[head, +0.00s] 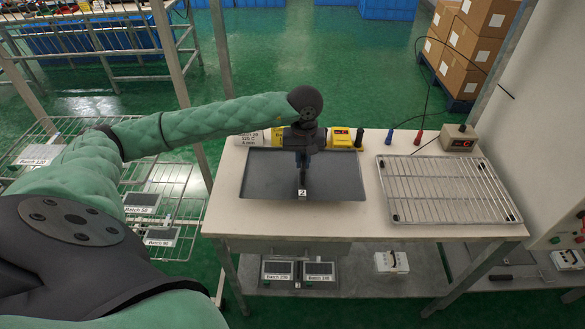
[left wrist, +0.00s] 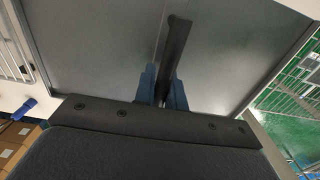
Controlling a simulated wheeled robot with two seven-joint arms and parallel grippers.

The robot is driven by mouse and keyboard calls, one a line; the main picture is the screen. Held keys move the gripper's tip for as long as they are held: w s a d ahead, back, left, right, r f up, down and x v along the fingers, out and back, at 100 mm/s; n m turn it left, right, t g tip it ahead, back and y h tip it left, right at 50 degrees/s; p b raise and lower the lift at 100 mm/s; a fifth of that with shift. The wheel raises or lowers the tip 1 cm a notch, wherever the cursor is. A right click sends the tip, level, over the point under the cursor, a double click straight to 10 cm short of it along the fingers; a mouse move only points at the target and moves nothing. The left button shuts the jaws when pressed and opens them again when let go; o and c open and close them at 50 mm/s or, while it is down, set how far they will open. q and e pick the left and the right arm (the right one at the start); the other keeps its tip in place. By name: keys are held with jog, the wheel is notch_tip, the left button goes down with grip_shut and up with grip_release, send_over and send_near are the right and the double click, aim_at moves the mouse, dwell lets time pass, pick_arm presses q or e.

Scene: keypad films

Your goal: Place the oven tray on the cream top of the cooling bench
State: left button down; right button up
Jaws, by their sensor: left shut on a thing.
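The dark grey oven tray (head: 264,178) is over the left part of the cream top of the bench (head: 300,222). I cannot tell whether it touches the top or hangs just above it. It looks level, and a small "2" label shows at its front edge. My left gripper (head: 303,172) comes down over the tray's middle. In the left wrist view the blue fingers (left wrist: 163,88) are shut on a dark upright bar at the tray (left wrist: 95,45). My right gripper is not in view.
A wire rack (head: 445,190) lies on the right of the bench top. A yellow device (head: 344,160) stands behind the tray, and a small control box (head: 458,138) sits at the back right. A cream strip between tray and rack is clear. Batch-labelled trays lie on the lower shelf.

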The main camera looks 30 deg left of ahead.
aim_at(291, 165)
pick_arm(q)
jog(key=a, duration=0.1)
jog(key=a+f, duration=0.2)
jog(key=shift+w+a, duration=0.2)
jog(key=shift+a, duration=0.2)
jog(key=shift+w+a+f, duration=0.15)
jog(key=shift+a+f, duration=0.15)
notch_tip(291, 165, down, 4)
jog(key=shift+r, duration=0.2)
jog(key=shift+f, duration=0.15)
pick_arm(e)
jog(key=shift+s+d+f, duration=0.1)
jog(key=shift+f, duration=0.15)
